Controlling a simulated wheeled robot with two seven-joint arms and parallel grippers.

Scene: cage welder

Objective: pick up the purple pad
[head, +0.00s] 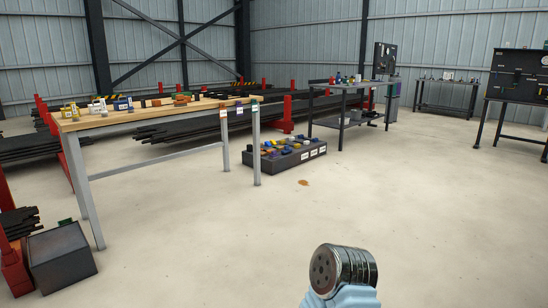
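I cannot clearly pick out a purple pad. Small coloured items lie in a dark crate (262,167) on the floor by the wooden-topped table, some of them blue, yellow and red; they are too small to tell apart. More small items stand along the wooden-topped table (150,115), also too small to identify. Neither of my grippers shows in the head view.
A metal cylinder with a perforated face (343,268) on a light blue part is close at the bottom edge. A dark box (60,262) stands front left. A dark workbench (348,88) is behind the crate.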

